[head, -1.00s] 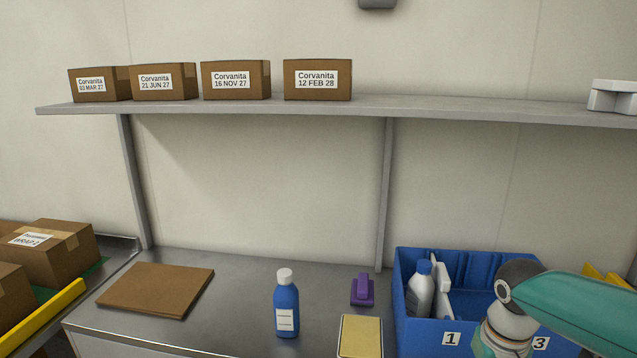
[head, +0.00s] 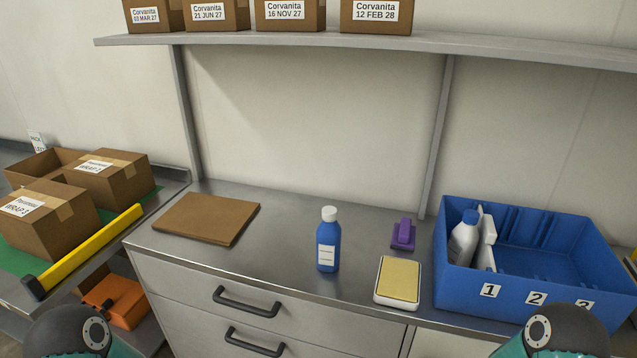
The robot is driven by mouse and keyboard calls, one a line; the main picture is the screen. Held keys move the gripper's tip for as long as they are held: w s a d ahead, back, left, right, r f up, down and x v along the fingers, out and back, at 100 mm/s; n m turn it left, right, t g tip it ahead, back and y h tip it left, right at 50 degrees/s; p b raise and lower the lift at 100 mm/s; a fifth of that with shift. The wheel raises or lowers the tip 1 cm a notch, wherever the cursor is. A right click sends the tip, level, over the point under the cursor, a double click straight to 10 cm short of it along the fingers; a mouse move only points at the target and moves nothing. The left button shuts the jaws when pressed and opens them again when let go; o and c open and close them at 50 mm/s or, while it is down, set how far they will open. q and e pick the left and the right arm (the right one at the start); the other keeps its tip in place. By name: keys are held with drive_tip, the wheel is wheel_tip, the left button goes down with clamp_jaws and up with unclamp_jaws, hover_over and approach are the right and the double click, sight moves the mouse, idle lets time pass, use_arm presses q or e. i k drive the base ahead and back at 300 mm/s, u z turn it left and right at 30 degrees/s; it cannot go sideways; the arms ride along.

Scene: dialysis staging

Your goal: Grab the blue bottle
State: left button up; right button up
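The blue bottle (head: 328,248) stands upright on the steel counter, near its front edge. It has a white cap and a white label. Parts of my two arms show at the bottom left and bottom right corners, but neither gripper is in the picture. Nothing touches the bottle.
Left of the bottle lies a flat brown cardboard (head: 207,218). Right of it are a white tray with a yellow pad (head: 398,281), a purple object (head: 403,235) and a blue bin (head: 512,291) holding a white bottle (head: 464,240). A shelf (head: 300,42) with boxes hangs above.

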sight(328, 232)
drive_tip(key=z, duration=1.2)
drive_tip(key=i, duration=0.15)
drive_tip(key=u, duration=2.9)
drive_tip(key=k, duration=1.25)
drive_tip(key=z, duration=0.5)
drive_tip(key=i, duration=1)
drive_tip(key=z, duration=0.1)
